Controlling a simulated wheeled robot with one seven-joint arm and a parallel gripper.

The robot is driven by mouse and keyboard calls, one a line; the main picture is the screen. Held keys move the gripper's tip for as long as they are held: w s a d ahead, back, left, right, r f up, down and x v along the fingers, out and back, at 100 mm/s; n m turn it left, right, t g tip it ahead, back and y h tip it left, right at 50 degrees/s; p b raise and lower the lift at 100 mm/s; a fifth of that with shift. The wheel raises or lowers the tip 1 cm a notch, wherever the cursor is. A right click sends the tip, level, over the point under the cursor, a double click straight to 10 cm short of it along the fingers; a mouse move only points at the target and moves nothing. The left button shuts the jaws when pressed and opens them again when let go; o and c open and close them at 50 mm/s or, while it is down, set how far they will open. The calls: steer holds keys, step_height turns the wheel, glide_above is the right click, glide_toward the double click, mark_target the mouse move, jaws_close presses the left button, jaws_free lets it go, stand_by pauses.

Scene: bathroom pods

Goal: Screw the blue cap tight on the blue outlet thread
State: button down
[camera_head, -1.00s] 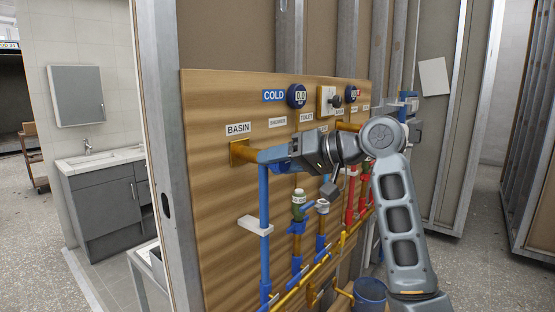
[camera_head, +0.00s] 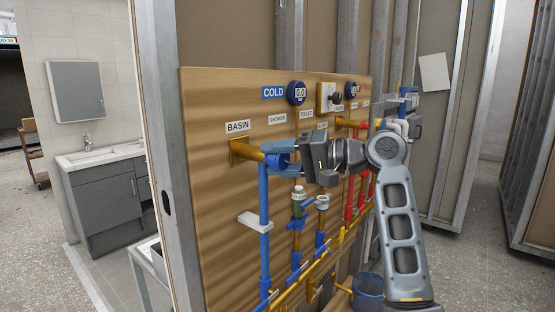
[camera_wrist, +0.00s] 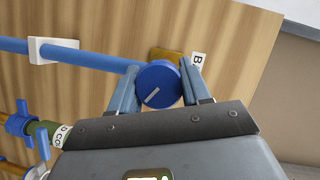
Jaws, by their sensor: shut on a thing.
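The blue cap (camera_wrist: 158,86) is a round disc with a pale line across its face. It sits between the two blue fingers of my gripper (camera_wrist: 160,92) in the wrist view, which are shut on its sides. In the head view my gripper (camera_head: 279,159) reaches the blue cap (camera_head: 277,160) at the outlet end, in front of the brass fitting (camera_head: 246,152) under the BASIN label. The blue outlet thread is hidden behind the cap, so how far the cap is on cannot be told.
A blue pipe (camera_head: 263,205) runs down from the outlet through a white clip (camera_head: 255,221); the clip also shows in the wrist view (camera_wrist: 53,50). A green-bodied valve (camera_head: 298,202) and red pipes (camera_head: 361,195) stand to the right. A blue bucket (camera_head: 368,290) is below.

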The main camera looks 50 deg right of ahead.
steer(key=shift+d+r, duration=0.1)
steer(key=m+t, duration=0.1)
steer(key=m, duration=0.1)
steer(key=shift+m+y, duration=0.4)
steer(key=c, duration=0.8)
jaws_free()
steer(key=shift+w, duration=0.1)
steer(key=shift+o, duration=0.6)
steer(key=shift+a, duration=0.2)
